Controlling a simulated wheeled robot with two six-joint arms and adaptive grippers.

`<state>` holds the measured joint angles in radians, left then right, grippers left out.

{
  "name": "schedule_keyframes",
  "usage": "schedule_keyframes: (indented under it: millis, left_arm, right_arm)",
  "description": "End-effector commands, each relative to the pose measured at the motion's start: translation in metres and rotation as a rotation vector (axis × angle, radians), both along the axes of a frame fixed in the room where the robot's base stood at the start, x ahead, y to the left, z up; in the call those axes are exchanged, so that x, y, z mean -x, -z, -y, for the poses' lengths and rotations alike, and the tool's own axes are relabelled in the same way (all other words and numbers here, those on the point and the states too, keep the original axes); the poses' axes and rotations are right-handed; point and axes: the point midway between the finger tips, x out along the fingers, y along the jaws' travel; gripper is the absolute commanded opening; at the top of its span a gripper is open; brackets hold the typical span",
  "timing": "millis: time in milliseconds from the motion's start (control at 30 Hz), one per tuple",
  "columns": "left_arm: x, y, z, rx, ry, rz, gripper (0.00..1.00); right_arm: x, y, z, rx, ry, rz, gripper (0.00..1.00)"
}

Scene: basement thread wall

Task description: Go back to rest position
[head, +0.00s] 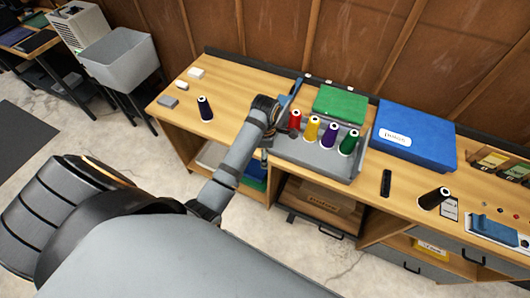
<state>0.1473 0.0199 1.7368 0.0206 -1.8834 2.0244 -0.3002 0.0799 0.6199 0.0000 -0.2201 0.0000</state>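My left arm reaches across the workbench (225,92). My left gripper (276,119) is at the left end of a grey thread rack (315,160), close to the red spool (295,119). Its fingertips are small and partly hidden against the rack, so I cannot tell whether it is open or shut, or whether it touches the rack. A yellow spool (312,129), a purple spool (329,136) and a green spool (348,143) stand upright in the rack to the right of the red one. My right gripper is not in view.
A dark navy spool (205,108) stands at the bench's left. A black spool (433,199) lies tilted at the right, near a black handheld object (386,183). A green box (340,103) and blue box (413,135) are behind the rack. A grey bin (120,60) stands far left.

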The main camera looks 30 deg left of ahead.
Motion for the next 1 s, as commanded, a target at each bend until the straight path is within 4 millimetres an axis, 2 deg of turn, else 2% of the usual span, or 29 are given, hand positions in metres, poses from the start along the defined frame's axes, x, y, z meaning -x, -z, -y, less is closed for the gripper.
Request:
schedule_keyframes:
  millis: [433, 467, 533, 567, 633, 667, 700, 767, 800, 867, 900, 967, 1000]
  left_arm:
    - [0.000, 0.001, 0.000, 0.000, 0.003, 0.000, 0.75]
    - [0.000, 0.005, 0.000, -0.001, 0.011, 0.000, 0.75]
    - [0.002, 0.026, -0.002, -0.003, 0.068, -0.003, 0.75]
    - [0.003, 0.041, -0.003, -0.005, 0.111, -0.002, 0.75]
    - [0.011, 0.090, -0.006, -0.011, 0.255, -0.004, 0.75]
    - [0.017, 0.115, -0.008, -0.015, 0.334, -0.003, 0.75]
    - [0.027, 0.151, -0.011, -0.021, 0.445, -0.002, 0.75]
    - [0.046, 0.202, -0.016, -0.032, 0.621, 0.002, 0.75]
    - [0.062, 0.234, -0.019, -0.040, 0.737, 0.004, 0.75]
    - [0.090, 0.280, -0.024, -0.051, 0.912, 0.006, 0.75]
    - [0.111, 0.309, -0.027, -0.059, 1.028, 0.005, 0.75]
    - [0.147, 0.350, -0.033, -0.073, 1.204, 0.005, 0.75]
    - [0.174, 0.374, -0.037, -0.082, 1.320, 0.002, 0.75]
  right_arm:
    - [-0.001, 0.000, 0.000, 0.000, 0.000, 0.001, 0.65]
    - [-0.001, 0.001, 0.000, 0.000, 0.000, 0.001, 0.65]
    - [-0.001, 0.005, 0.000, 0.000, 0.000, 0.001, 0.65]
    - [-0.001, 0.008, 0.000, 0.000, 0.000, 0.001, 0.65]
    - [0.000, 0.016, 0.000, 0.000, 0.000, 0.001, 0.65]
    - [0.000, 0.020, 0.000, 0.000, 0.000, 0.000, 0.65]
    - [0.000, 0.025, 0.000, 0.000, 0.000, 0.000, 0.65]
    - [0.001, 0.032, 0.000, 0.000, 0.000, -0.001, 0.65]
    - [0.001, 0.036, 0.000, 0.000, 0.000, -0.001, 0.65]
    - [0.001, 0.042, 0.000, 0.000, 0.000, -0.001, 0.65]
    - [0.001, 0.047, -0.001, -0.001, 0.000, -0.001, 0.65]
    - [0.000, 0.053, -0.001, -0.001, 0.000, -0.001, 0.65]
    - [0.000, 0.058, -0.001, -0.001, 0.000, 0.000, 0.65]
